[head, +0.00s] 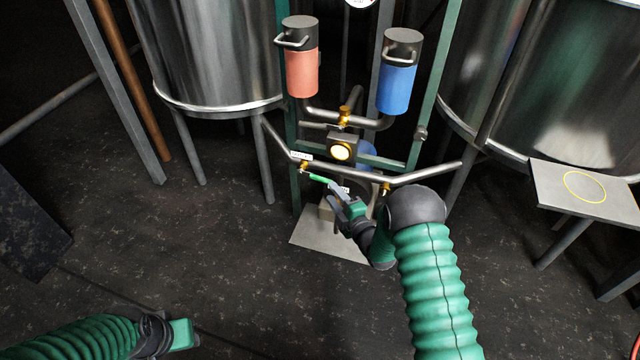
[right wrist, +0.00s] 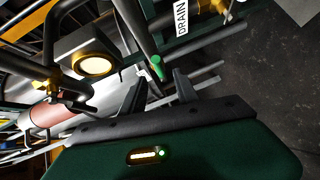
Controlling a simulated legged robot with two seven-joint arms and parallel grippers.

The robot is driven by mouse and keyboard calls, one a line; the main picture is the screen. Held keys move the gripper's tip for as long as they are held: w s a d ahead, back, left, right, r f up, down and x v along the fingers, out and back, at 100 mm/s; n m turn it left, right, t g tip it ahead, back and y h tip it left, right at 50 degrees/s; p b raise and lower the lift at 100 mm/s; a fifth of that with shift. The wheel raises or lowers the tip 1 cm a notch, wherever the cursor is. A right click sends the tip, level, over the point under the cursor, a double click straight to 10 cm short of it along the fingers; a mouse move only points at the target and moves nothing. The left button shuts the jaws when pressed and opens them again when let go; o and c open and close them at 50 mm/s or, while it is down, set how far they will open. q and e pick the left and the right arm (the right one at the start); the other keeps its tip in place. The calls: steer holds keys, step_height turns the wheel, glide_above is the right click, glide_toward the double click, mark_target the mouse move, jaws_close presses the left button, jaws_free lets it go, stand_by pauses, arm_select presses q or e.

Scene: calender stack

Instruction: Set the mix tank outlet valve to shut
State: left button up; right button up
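A brass valve (head: 303,167) with a long green handle (head: 320,179) sits on the left part of the low pipe in the head view. The handle slants down to the right. My right gripper (head: 337,191) is open at its free end. In the right wrist view, the green handle tip (right wrist: 157,68) shows between and just beyond the spread fingers (right wrist: 158,90); contact cannot be told. A second brass valve (head: 386,188) is partly behind my right arm. Which valve is the mix tank outlet cannot be read. My left gripper (head: 182,335) is low at the left, its fingers unclear.
A lit lamp box (head: 341,150) stands above the pipe. Red (head: 301,72) and blue (head: 396,88) canisters hang higher. A DRAIN label (right wrist: 182,20) shows in the wrist view. Steel tanks (head: 205,50) flank the frame; a small table (head: 600,205) stands right.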

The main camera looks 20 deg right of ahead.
mark_target(322, 181)
steer(key=b+x, duration=0.3)
steer(key=x, duration=0.4)
steer(key=shift+w+f, duration=0.2)
steer(key=shift+w+a+r, duration=0.15)
steer(key=shift+w, duration=0.3)
steer(key=shift+c, duration=0.9)
jaws_close()
steer(key=shift+s, duration=0.1)
